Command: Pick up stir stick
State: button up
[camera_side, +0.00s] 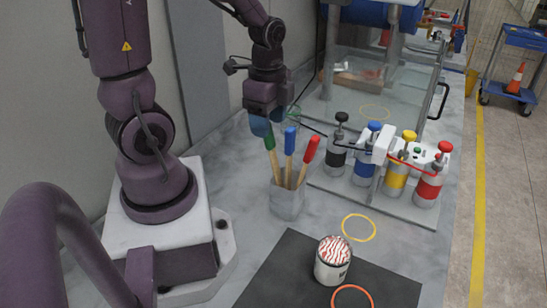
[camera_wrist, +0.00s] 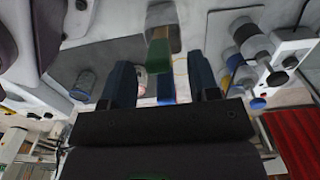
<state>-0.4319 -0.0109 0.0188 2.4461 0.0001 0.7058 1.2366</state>
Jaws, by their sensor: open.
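Three stir sticks with wooden shafts stand upright, slightly splayed, in a grey square cup (camera_side: 287,203). Their ends are green (camera_side: 270,142), blue (camera_side: 290,140) and red (camera_side: 309,150). My gripper (camera_side: 269,122) is open, pointing down over the cup at the green end. In the side view a blue finger covers the top of the green end. In the wrist view the green end (camera_wrist: 158,56) shows between the two fingertips (camera_wrist: 160,62), with a gap on each side. The blue end (camera_wrist: 166,88) also shows between the fingers, and the cup shows behind.
Black (camera_side: 338,150), blue (camera_side: 365,160), yellow (camera_side: 399,168) and red (camera_side: 431,181) pump bottles stand right of the cup. A paint can (camera_side: 333,262) stands on a dark mat (camera_side: 277,273) in front. A yellow ring (camera_side: 358,228) marks the bench.

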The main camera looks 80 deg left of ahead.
jog(key=shift+f, duration=1.95)
jog(key=c, duration=1)
